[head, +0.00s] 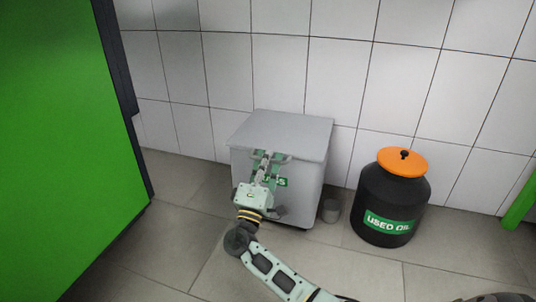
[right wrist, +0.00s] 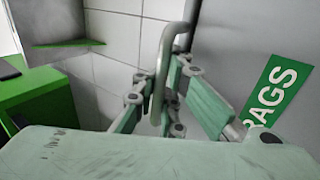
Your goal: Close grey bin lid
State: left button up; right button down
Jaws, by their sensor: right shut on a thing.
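The grey bin (head: 312,200) stands against the tiled wall. Its flat grey lid (head: 283,130) lies down over the top. A green label on its front reads RAGS in the right wrist view (right wrist: 281,92). My right gripper (head: 268,158) is at the upper front of the bin, just under the lid's front edge. In the right wrist view its green fingers (right wrist: 165,100) are around the curved metal handle (right wrist: 161,72) and shut on it. The gripper hides part of the bin's front and label. My left gripper is in neither view.
A black drum (head: 375,205) with an orange lid (head: 402,162), labelled USED OIL, stands right of the bin. A small grey cup-like object (head: 331,211) is on the floor between them. A large green cabinet (head: 65,150) fills the left side. The tiled floor (head: 170,225) between cabinet and bin is clear.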

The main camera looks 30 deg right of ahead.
jog(key=shift+s+a+f, duration=0.2)
jog(key=shift+a+f, duration=0.2)
jog(key=shift+f, duration=0.2)
jog(key=shift+f, duration=0.1)
jog(key=c, duration=2.1)
grip_release()
jog(key=shift+d, duration=0.1)
jog(key=shift+r, duration=0.45)
notch_tip(320, 180, up, 9)
jog(key=shift+r, duration=0.2)
jog(key=shift+f, duration=0.1)
